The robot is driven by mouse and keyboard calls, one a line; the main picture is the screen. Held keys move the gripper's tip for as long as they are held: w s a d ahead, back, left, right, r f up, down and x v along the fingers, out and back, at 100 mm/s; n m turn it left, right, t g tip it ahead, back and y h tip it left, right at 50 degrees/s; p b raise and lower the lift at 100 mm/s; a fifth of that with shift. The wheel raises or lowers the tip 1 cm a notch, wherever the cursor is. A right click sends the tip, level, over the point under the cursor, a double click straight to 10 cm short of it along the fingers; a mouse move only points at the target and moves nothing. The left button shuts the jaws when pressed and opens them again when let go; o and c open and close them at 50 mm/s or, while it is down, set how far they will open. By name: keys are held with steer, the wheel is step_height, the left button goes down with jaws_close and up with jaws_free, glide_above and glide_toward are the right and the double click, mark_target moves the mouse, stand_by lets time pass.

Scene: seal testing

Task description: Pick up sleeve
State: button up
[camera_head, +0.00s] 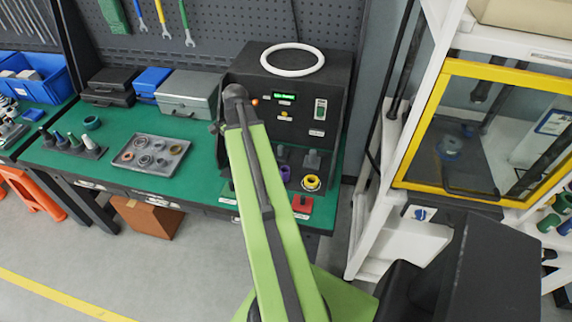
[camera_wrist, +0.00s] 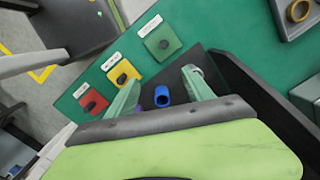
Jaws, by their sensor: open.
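A short blue hollow sleeve (camera_wrist: 162,96) stands on a dark surface in the wrist view, its opening facing the camera. My gripper (camera_wrist: 162,78) is open, with one pale green finger on each side of the sleeve in the picture and clear gaps to both. I cannot tell how far above or short of it the fingertips are. A bit of purple (camera_wrist: 138,107) shows by the left finger, mostly hidden. In the head view my arm covers my gripper, and the blue sleeve cannot be made out there.
Red (camera_wrist: 93,102), yellow (camera_wrist: 124,73) and green (camera_wrist: 163,41) pads with dark marks lie beside the dark surface. The black test machine (camera_head: 300,85) rises behind. A grey tray (camera_head: 182,153) of rings lies left on the green bench (camera_head: 60,163). A yellow-framed cabinet (camera_head: 420,108) stands right.

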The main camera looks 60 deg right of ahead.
steer(key=s+d+r+m+p, duration=0.35)
steer(key=s+d+m, duration=0.55)
steer(key=s+d, duration=0.4)
steer(key=b, duration=1.4)
glide_above(285, 171)
steer(key=s, duration=0.1)
steer(key=f, duration=1.2)
steer(key=shift+a, duration=0.25)
steer(key=f+b, duration=0.3)
steer(key=a+f+b, duration=0.1)
steer(key=f, duration=0.1)
steer(key=shift+w+b, duration=0.1)
steer(key=shift+b, duration=0.25)
steer(key=shift+r, duration=0.15)
jaws_close()
